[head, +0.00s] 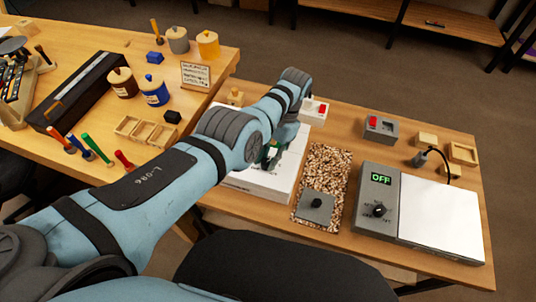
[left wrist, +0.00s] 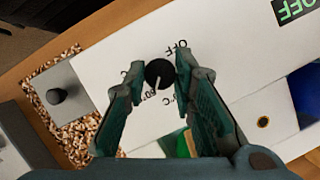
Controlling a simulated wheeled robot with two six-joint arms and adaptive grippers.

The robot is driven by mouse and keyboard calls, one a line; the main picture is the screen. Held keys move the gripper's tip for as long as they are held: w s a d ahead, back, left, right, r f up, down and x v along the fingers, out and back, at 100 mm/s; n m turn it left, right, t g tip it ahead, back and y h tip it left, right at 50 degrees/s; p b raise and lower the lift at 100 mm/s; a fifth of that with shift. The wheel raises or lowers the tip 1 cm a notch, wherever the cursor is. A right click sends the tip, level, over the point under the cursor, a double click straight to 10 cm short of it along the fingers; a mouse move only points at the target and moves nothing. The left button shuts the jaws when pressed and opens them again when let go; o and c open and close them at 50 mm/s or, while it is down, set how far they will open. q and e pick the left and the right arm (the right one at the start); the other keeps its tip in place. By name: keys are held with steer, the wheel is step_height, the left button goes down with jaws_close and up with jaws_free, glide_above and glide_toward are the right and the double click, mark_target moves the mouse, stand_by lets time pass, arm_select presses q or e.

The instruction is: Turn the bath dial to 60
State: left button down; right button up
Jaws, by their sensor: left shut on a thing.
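The bath is a white box (head: 252,183) on the bench, partly hidden under my left arm in the head view. Its white face (left wrist: 100,80) fills the middle of the left wrist view. The round black bath dial (left wrist: 160,73) has a white pointer line aimed at the lower part of the picture, near partly hidden temperature marks. An OFF mark stands above the dial. My left gripper (left wrist: 158,78) is shut on the dial, one finger on each side. In the head view my left gripper (head: 270,155) hides the dial. My right gripper is not in view.
A speckled mat (head: 326,170) with a grey knobbed block (head: 316,205) lies right of the bath. A grey and white device (head: 440,215) with its own knob and an OFF display stands further right. Jars, a small wooden tray (head: 148,131) and coloured-handled tools are on the left table.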

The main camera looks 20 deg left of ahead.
arm_select(q)
steer(key=shift+s+d+r+m+t+y+p, duration=0.1)
steer(key=shift+m+t+y+p, duration=0.1)
steer(key=shift+m+p, duration=0.3)
steer(key=shift+s+m+t+y+p, duration=0.1)
steer(key=shift+m+y+p, duration=0.15)
steer(key=shift+m, duration=0.35)
steer(key=shift+m+p, duration=0.35)
steer(key=shift+m, duration=0.15)
steer(key=shift+w, duration=0.1)
steer(key=c, duration=1.3)
jaws_free()
steer(key=shift+c, duration=0.2)
